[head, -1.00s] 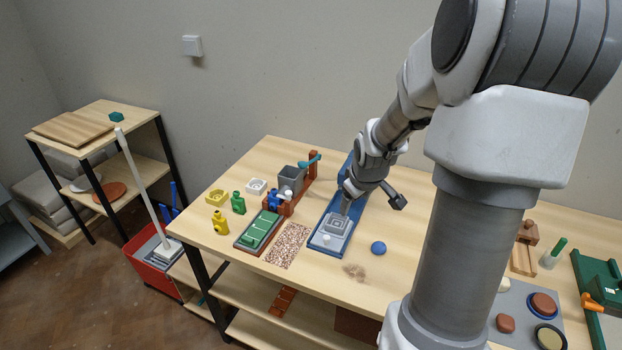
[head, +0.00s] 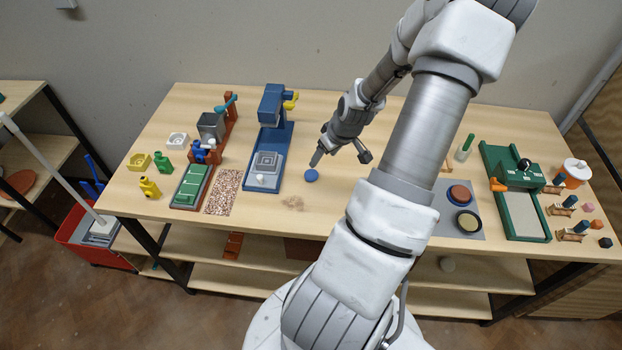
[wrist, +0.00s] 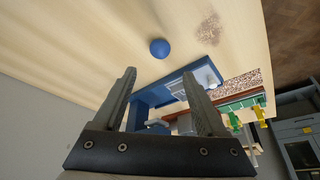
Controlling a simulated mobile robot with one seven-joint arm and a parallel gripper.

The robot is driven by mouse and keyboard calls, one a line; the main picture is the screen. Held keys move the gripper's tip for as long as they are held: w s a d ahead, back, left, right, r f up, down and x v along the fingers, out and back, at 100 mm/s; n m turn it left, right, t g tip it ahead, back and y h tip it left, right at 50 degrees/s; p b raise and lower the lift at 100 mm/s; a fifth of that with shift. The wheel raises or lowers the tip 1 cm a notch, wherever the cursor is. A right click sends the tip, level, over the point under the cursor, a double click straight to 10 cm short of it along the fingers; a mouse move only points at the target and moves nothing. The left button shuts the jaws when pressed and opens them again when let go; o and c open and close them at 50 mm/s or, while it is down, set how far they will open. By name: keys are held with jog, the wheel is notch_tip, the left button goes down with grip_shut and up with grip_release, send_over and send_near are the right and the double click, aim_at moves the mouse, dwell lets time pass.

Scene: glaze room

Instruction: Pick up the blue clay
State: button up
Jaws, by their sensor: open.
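The blue clay (head: 311,175) is a small round lump on the wooden table, right of the blue press. It also shows in the wrist view as a blue ball (wrist: 159,48), beyond my fingertips and roughly between their lines. My gripper (head: 315,161) is just above and behind the clay in the head view, pointing down. In the wrist view my gripper (wrist: 158,80) has its two fingers wide apart with nothing between them. I cannot tell the exact gap between fingertips and clay.
A blue press (head: 284,137) with a grey block stands left of the clay. A speckled mat (head: 223,192) and a green tray (head: 191,187) lie farther left. A grey board (head: 470,226) and a green machine (head: 520,190) are at right. Table in front of the clay is mostly clear.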

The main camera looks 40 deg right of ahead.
aim_at(310, 178)
jog(key=b+x, duration=1.1)
jog(key=x, duration=0.2)
jog(key=shift+f+b, duration=0.1)
jog(key=shift+b, duration=0.25)
jog(key=c, duration=0.5)
jog(key=shift+c, duration=0.3)
